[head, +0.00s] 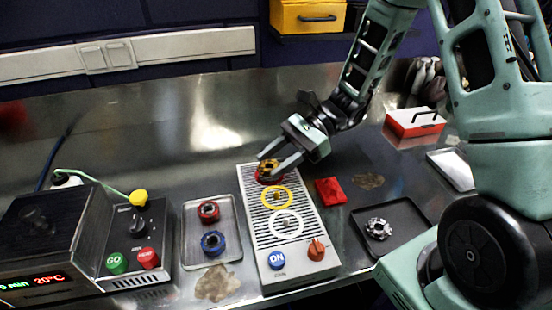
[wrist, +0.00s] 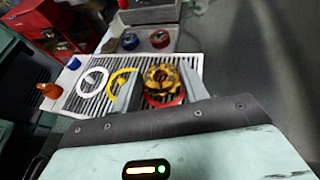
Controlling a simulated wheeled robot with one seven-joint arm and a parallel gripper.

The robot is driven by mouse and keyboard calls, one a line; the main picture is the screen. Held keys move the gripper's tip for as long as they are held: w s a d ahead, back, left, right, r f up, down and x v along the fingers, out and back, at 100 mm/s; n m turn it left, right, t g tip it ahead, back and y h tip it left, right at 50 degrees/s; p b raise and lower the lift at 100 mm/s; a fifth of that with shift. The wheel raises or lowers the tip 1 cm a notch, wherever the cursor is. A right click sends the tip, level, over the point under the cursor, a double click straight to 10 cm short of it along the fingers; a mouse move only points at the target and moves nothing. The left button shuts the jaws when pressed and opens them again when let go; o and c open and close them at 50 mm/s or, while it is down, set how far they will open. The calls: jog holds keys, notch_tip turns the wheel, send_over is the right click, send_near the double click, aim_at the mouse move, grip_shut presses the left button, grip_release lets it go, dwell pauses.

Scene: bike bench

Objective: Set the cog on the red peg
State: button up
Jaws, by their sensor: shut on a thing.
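A golden-yellow cog (head: 268,165) is between the fingertips of my gripper (head: 272,168), at the far end of a slotted metal panel (head: 250,225). My gripper is shut on it. In the wrist view the cog (wrist: 161,78) lies between the two fingers, with the red ring (wrist: 164,101) showing beneath its near edge. The red ring (head: 270,179) also shows partly below the cog in the head view. The red peg itself is hidden by the cog, and I cannot tell how far the cog is down on it.
The panel also carries a yellow ring (head: 277,197), a white ring (head: 286,223), a blue ON button (head: 277,260) and an orange-red knob (head: 316,249). A tray (head: 211,256) with red and blue parts stands left. A silver cog (head: 378,228) sits in a black tray right.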

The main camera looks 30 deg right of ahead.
jog(key=shift+f, duration=0.65)
dwell(0.8)
jog(key=o, duration=0.7)
jog(key=shift+p+v, duration=0.5)
jog(key=shift+v, duration=0.6)
jog(key=shift+p+v, duration=2.3)
jog(key=shift+v, duration=2.15)
